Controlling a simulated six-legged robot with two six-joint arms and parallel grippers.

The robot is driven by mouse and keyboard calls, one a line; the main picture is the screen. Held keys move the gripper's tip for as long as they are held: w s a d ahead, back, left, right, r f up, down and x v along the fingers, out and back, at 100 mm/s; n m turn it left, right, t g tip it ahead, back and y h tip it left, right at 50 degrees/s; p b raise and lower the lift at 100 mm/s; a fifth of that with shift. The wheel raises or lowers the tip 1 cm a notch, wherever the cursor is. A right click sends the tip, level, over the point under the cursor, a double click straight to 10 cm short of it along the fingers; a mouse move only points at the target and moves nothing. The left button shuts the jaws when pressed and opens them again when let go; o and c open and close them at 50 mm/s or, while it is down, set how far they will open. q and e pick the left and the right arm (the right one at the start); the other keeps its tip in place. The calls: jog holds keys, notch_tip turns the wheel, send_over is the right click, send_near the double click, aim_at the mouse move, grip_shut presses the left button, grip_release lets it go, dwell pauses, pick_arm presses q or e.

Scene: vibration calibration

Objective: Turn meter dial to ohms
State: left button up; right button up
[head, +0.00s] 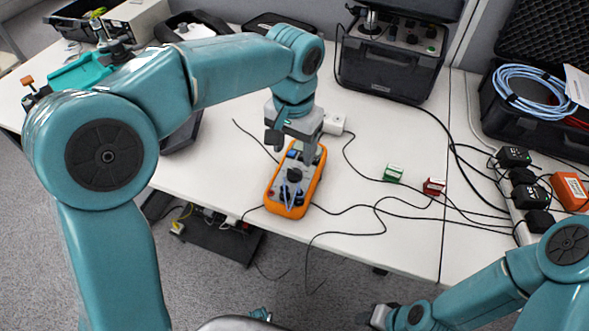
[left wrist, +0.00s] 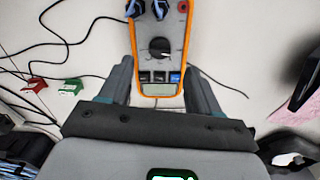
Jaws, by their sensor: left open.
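The orange-rimmed meter (head: 281,184) lies face up near the front edge of the white table. Its black round dial (left wrist: 159,48) shows clearly in the left wrist view, with a small light mark toward its right side. Blue and black plugs (left wrist: 146,8) sit in the meter's end, and small buttons and a display lie at the other end. My left gripper (head: 292,147) is open above the display end, its fingers on either side of the meter, apart from the dial. My right gripper (head: 378,316) is low at the bottom edge, off the table; its jaws are unclear.
Thin black leads (head: 350,208) run across the table right of the meter. A green block (head: 393,173) and a red block (head: 433,187) lie among them. A black case (head: 392,65) stands behind. Black adapters and a power strip are at the right.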

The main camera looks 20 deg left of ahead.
aim_at(294, 171)
pick_arm(q)
notch_tip(294, 171, down, 7)
jog(key=shift+w+f+b, duration=0.15)
jog(key=shift+b, duration=0.5)
jog(key=c, duration=1)
